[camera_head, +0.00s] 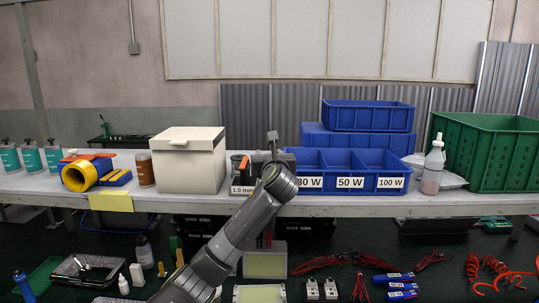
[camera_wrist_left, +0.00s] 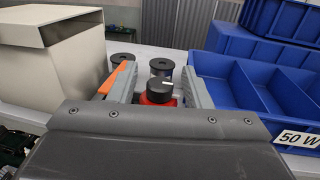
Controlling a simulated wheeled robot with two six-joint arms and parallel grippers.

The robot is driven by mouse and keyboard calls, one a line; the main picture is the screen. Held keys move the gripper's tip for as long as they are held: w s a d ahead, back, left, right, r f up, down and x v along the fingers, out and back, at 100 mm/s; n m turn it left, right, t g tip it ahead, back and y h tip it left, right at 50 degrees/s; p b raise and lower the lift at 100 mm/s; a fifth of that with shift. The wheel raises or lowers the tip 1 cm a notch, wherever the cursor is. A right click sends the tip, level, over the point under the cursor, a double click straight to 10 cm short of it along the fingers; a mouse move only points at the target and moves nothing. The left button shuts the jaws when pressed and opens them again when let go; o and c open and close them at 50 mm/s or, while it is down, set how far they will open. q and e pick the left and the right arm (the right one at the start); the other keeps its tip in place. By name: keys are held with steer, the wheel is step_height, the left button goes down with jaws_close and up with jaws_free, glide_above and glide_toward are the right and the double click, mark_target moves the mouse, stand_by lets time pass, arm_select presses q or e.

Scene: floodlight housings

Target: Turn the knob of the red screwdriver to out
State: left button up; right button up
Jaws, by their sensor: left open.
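The red screwdriver (camera_wrist_left: 158,99) stands upright in the left wrist view, with a black knob (camera_wrist_left: 160,86) on top that carries a small white mark. My left gripper (camera_wrist_left: 157,70) is open, with one grey finger on each side of the screwdriver. I cannot tell whether either finger touches it. The lower part of the screwdriver is hidden behind the gripper body. In the head view my left arm reaches up to the bench and its wrist hides most of the tool station. My right gripper is not in view.
An orange piece (camera_wrist_left: 116,78) lies close by the left finger. A cream box (camera_head: 188,165) stands left and blue bins (camera_head: 350,185) stand close on the right. A green crate (camera_head: 490,150) is farther right.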

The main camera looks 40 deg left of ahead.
arm_select(q)
steer(key=shift+c, duration=0.4)
jaws_close()
steer(key=shift+m+t+h, duration=0.3)
steer(key=shift+m+t, duration=0.1)
steer(key=m+t+h, duration=0.3)
steer(key=h, duration=0.1)
steer(key=shift+m+h, duration=0.4)
steer(key=shift+m+t+h, duration=0.6)
steer(key=shift+m+h, duration=0.4)
steer(key=shift+h, duration=0.6)
steer(key=shift+m+t+h, duration=0.6)
steer(key=shift+m+h, duration=0.4)
steer(key=shift+h, duration=0.6)
steer(key=shift+d+m+h, duration=0.1)
steer(key=shift+m+h, duration=0.3)
steer(key=shift+h, duration=0.2)
